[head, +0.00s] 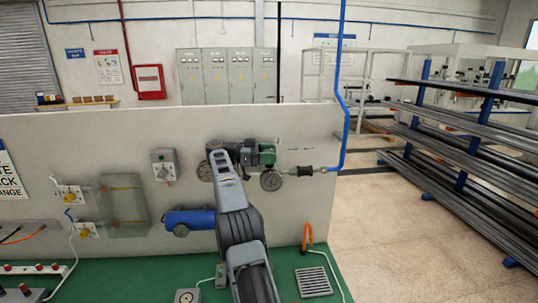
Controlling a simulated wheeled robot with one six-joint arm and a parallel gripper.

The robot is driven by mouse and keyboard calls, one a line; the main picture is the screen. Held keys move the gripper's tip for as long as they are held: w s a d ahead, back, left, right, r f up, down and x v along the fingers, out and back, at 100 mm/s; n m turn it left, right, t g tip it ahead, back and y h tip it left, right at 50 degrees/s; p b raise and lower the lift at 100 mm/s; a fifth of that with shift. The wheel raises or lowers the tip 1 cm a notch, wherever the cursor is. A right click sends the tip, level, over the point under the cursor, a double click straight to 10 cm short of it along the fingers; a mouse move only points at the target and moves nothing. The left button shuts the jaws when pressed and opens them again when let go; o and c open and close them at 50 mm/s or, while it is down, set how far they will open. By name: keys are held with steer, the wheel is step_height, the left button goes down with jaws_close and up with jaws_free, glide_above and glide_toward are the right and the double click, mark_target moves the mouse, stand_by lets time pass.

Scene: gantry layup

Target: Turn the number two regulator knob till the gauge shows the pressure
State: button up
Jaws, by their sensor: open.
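A regulator assembly is mounted on the pale upright panel, at the end of a blue air line. A green-bodied regulator (267,154) shows right of my arm. A round gauge (271,181) hangs below it, and another gauge (205,172) shows left of my arm. The gauge readings are too small to tell. My gripper (225,146) is at the assembly, between the two gauges. My arm hides much of it, its fingertips and the knob there. I cannot tell whether it touches a knob, or which knob is number two.
A black fitting (305,171) joins the blue pipe (345,110) on the right. A grey switch box (164,166) and a blue cylinder (189,220) are left of my arm.

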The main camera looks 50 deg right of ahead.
steer(key=shift+r, duration=1.4)
steer(key=s+a+r+b, duration=0.7)
steer(key=s+a+r, duration=0.2)
steer(key=s+r, duration=0.1)
steer(key=shift+s+b, duration=0.35)
steer(key=shift+b, duration=0.05)
steer(key=shift+r, duration=0.1)
